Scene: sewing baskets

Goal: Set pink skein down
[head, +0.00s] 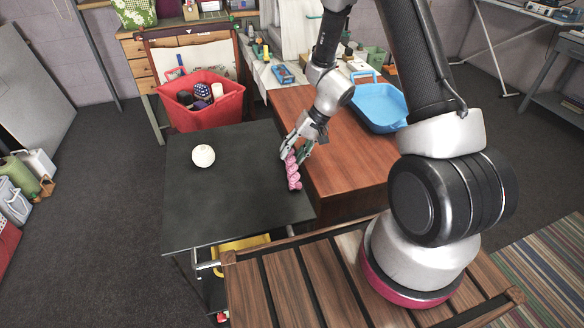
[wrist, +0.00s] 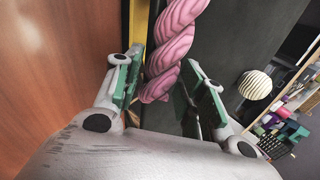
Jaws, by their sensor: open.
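The pink skein (head: 293,172) is a twisted length lying on the black tabletop (head: 235,210), close to its right edge. My gripper (head: 295,152) is at the far end of the skein, reaching down from the upper right. In the wrist view the end of the pink skein (wrist: 172,52) shows between the two fingers of my gripper (wrist: 168,95). The fingers are apart, with gaps beside the skein. The skein's far end runs out of the top of the wrist view.
A white ball (head: 203,156) sits on the black tabletop to the left. A red bin (head: 207,112) with several balls stands behind it. A brown wooden surface (head: 345,150) adjoins on the right, with a blue tray (head: 378,106) on it. The tabletop's front is clear.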

